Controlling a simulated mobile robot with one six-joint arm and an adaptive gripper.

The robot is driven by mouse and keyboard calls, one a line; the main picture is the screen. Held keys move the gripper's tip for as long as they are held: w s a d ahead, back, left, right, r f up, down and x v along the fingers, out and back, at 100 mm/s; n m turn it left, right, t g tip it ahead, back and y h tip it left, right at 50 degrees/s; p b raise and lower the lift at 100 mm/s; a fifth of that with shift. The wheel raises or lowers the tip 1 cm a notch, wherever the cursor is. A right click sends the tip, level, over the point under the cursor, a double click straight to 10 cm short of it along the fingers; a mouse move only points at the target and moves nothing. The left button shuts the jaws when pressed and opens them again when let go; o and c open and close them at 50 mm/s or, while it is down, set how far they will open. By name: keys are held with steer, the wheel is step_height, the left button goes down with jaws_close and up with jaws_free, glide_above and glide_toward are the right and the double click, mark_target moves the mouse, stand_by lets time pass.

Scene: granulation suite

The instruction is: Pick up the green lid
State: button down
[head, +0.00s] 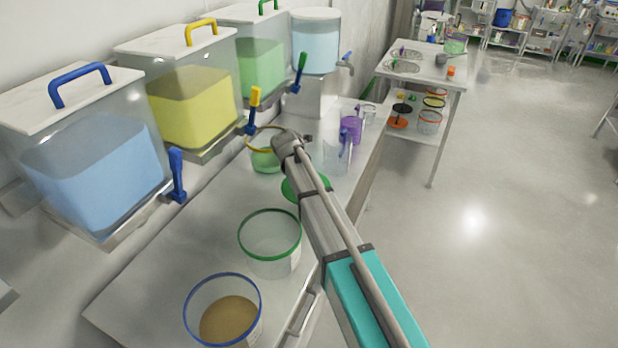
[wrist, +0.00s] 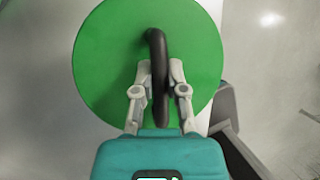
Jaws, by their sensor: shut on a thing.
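The green lid (wrist: 105,65) is a flat round disc with a dark arched handle (wrist: 158,60), filling the upper middle of the wrist view. My gripper (wrist: 160,75) has its two fingers closed on either side of that handle. In the head view part of the green lid (head: 290,188) shows beside my arm, over the counter; the arm hides the rest of it, and the fingers are hidden there too. I cannot tell whether the lid touches the counter.
On the counter (head: 185,240) stand a green-rimmed tub (head: 270,262), a blue-rimmed tub (head: 190,318) with brown contents, a yellow-rimmed tub (head: 262,160) with green contents and a purple container (head: 351,130). Dispensers with blue, yellow and green contents line the wall. Open floor (head: 500,250) lies right.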

steer(key=shift+r+p, duration=1.15)
steer(key=shift+r, duration=0.4)
steer(key=shift+r, duration=0.1)
step_height(320, 180, up, 15)
steer(key=p, duration=1.5)
steer(key=shift+w+d, duration=0.1)
steer(key=shift+w, duration=0.05)
